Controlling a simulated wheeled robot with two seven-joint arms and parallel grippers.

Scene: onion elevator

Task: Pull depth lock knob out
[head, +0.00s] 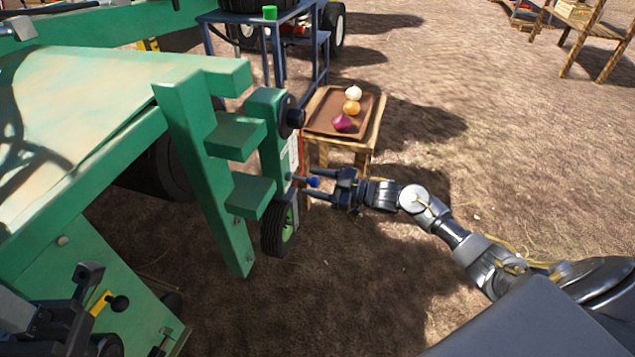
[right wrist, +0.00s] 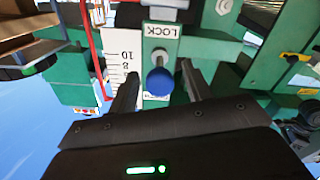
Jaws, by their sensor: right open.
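The depth lock knob (head: 314,182) is a blue ball on a short stem. It sticks out from the green upright of the machine, above the small black wheel. In the right wrist view the blue knob (right wrist: 160,81) sits below a plate marked LOCK (right wrist: 158,30). My right gripper (head: 321,186) is open, with its fingers pointing at the upright. Its two fingers (right wrist: 158,75) stand on either side of the knob, with visible gaps between them and it.
A white number scale (right wrist: 121,70) lies beside the knob. A black round knob (head: 291,117) sits higher on the upright, and a small wheel (head: 281,228) is below. A wooden stand with a brown tray (head: 322,122) of onions is behind. Bare soil lies to the right.

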